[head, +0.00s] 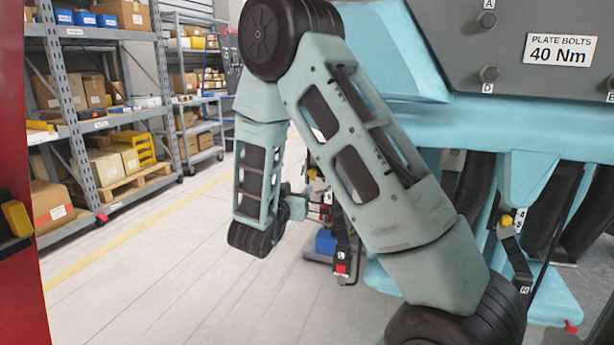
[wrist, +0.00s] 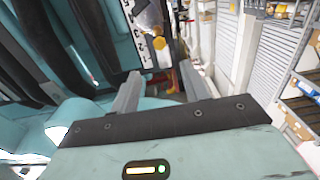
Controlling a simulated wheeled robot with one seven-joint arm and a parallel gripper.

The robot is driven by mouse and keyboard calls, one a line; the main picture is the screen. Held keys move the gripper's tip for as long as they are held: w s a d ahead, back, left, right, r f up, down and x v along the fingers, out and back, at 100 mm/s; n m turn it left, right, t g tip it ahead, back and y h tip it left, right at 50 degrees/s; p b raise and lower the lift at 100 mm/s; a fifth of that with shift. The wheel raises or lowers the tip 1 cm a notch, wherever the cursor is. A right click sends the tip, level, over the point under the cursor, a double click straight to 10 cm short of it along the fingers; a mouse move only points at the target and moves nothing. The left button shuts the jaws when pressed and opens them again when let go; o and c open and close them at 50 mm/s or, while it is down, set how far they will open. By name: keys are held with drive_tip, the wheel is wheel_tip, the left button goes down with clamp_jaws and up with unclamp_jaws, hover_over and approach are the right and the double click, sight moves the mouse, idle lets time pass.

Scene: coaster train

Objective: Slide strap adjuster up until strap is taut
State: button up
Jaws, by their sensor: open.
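My gripper (wrist: 161,76) is open in the wrist view, its two grey fingers apart with nothing clearly held between them. I cannot clearly make out the strap adjuster or how taut the strap is. A similar strap (head: 516,258) with a yellow knob (head: 507,220) is at right.
The teal car body (head: 530,125) with a grey bolted plate (head: 450,50) fills the right. Shelving (head: 70,100) with boxes stands at left, behind a red panel (head: 18,130). A blue box (head: 326,242) is near the hanging strap. The pale floor (head: 150,280) at left is clear.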

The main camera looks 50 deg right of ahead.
sight(311, 173)
drive_tip(key=x, duration=1)
drive_tip(key=shift+w+d, duration=0.15)
drive_tip(key=shift+d, duration=0.2)
